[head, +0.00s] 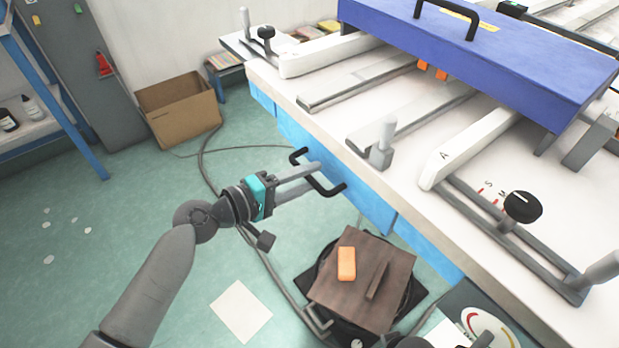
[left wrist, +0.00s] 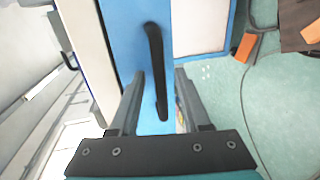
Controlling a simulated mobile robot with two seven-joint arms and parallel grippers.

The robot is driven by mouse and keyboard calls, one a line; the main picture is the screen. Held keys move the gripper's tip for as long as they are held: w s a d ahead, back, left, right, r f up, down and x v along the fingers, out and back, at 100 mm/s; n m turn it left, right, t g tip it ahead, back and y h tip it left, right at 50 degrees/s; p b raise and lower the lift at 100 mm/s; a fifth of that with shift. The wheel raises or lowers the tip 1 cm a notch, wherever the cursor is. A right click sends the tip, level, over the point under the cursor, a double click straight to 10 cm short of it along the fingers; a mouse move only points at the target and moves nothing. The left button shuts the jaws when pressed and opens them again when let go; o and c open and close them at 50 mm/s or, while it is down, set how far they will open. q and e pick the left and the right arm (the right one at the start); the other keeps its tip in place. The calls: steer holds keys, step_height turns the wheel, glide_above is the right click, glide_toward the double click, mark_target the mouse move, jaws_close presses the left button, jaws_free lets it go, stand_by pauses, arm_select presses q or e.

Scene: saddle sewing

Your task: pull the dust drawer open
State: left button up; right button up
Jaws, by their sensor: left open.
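The dust drawer has a blue front (head: 370,207) under the edge of the white table. Its black bar handle (head: 329,190) stands out from the front. In the head view I see no clear gap around the drawer front. My left gripper (head: 316,173) is open, with its two grey fingers at the handle. In the left wrist view the handle (left wrist: 154,60) runs down between the fingers (left wrist: 158,80), against the blue front (left wrist: 122,35). I cannot tell whether either finger touches it.
A stool (head: 335,290) with a brown top stands below the table, with an orange block (head: 347,264) on it. A cable (head: 207,165) runs over the floor. A cardboard box (head: 180,108) is at the back left. The white table (head: 290,85) carries rails and a blue beam (head: 500,50).

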arm_select(q)
steer(key=shift+w+d+f, duration=0.1)
steer(key=shift+w+d, duration=0.15)
steer(key=shift+d, duration=0.15)
jaws_close()
stand_by(1.3)
